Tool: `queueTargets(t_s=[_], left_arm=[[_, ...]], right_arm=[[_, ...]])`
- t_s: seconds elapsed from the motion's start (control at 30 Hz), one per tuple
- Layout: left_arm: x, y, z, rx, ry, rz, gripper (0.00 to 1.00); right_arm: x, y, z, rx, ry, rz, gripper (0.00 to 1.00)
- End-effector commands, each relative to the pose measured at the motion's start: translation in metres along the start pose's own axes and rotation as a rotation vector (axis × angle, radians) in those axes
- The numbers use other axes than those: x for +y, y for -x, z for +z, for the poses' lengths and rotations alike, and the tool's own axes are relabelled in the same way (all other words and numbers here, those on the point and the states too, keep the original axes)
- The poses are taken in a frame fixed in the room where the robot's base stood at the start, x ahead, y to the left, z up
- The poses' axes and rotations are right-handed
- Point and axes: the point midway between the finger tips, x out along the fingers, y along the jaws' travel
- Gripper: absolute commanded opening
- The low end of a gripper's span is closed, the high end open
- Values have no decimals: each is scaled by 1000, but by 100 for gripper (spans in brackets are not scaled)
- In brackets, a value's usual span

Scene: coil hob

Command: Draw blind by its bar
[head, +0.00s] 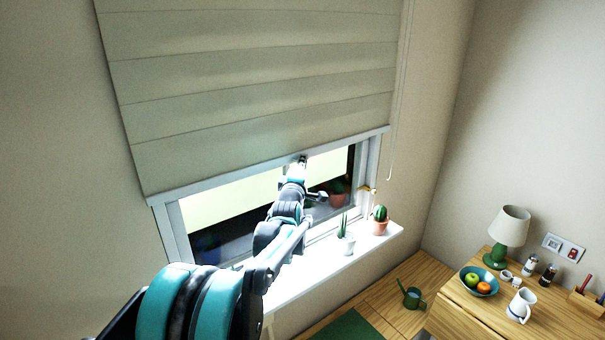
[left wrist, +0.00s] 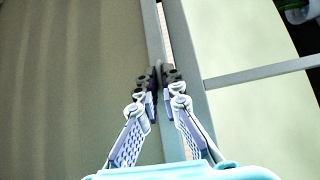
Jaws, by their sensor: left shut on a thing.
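The pale beige blind (head: 250,70) hangs over the upper and middle part of the window, its lower edge slightly tilted in the picture. Its light bar (head: 225,180) runs along the bottom edge. My left gripper (head: 302,161) reaches up to the middle of the bar and is shut on it. In the left wrist view, the fingertips of my left gripper (left wrist: 159,76) close on the bar (left wrist: 152,28), with the blind's fabric (left wrist: 75,80) to the left. The fingers hide the gripped part of the bar. My right gripper is not in view.
Below the blind, a strip of window glass (head: 225,205) shows. The white sill (head: 330,262) holds cactus pots (head: 380,220). A thin cord (head: 398,100) hangs at the blind's right. A wooden cabinet (head: 470,312) with a lamp (head: 510,228) and fruit bowl (head: 479,281) stands at right.

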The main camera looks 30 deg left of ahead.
Motion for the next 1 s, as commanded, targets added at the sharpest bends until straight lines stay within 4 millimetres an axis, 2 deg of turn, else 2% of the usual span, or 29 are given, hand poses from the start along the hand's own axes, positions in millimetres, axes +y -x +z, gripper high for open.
queueTargets(t_s=[0.03, 0.1, 0.23, 0.4, 0.6, 0.93, 1.0], left_arm=[[23, -2, -2, 0, 0, 1, 0], [41, -3, -4, 0, 0, 1, 0], [68, -6, -7, 0, 0, 1, 0], [92, -8, -9, 0, 0, 1, 0], [101, -8, -10, 0, 0, 1, 0], [101, -9, -10, 0, 0, 0, 0], [101, -9, -10, 0, 0, 0, 19]], right_arm=[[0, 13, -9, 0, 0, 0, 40], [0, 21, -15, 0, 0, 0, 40], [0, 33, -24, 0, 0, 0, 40], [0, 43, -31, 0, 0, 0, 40], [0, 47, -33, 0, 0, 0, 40], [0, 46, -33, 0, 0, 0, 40], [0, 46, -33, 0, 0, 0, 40]])
